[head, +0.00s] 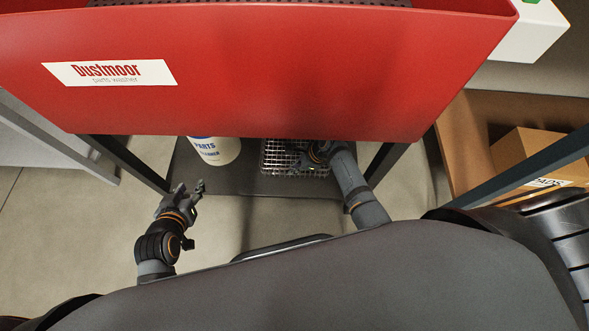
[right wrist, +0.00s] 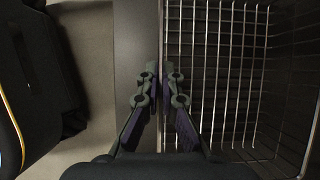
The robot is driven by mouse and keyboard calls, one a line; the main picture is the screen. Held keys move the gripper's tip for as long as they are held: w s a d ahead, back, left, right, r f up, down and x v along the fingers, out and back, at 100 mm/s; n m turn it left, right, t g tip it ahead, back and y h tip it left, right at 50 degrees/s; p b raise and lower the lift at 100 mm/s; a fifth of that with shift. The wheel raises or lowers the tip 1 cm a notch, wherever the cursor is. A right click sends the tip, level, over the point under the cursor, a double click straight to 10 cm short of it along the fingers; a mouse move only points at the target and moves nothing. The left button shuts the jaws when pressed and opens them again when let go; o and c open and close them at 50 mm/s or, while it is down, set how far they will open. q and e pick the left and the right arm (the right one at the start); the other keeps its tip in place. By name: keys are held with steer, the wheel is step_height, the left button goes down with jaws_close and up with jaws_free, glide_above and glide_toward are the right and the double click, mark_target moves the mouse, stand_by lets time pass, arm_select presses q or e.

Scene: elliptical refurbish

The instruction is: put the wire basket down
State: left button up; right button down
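The wire basket (head: 272,158) is a metal grid basket under the red parts washer, over the dark lower shelf (head: 240,184). In the right wrist view the basket (right wrist: 225,70) fills the right side. My right gripper (head: 312,155) has its fingers (right wrist: 161,76) closed on either side of the basket's near wall. I cannot tell whether the basket's bottom touches the shelf. My left gripper (head: 191,188) is empty, its fingers apart, left of the basket and in front of the shelf.
The red Dustmoor parts washer (head: 290,80) overhangs the shelf, with dark legs on both sides. A white parts cleaner container (head: 217,150) stands left of the basket. A cardboard box (head: 530,160) sits on a wooden shelf at the right.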

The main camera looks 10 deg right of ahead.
arm_select(q)
steer(key=shift+w+r, duration=0.25)
steer(key=shift+r, duration=0.1)
arm_select(e)
steer(key=shift+f, duration=0.1)
steer(key=c, duration=2)
jaws_free()
steer(key=shift+f, duration=0.1)
steer(key=o, duration=0.5)
arm_select(q)
steer(key=shift+w+r+t, duration=0.1)
steer(key=shift+t, duration=0.2)
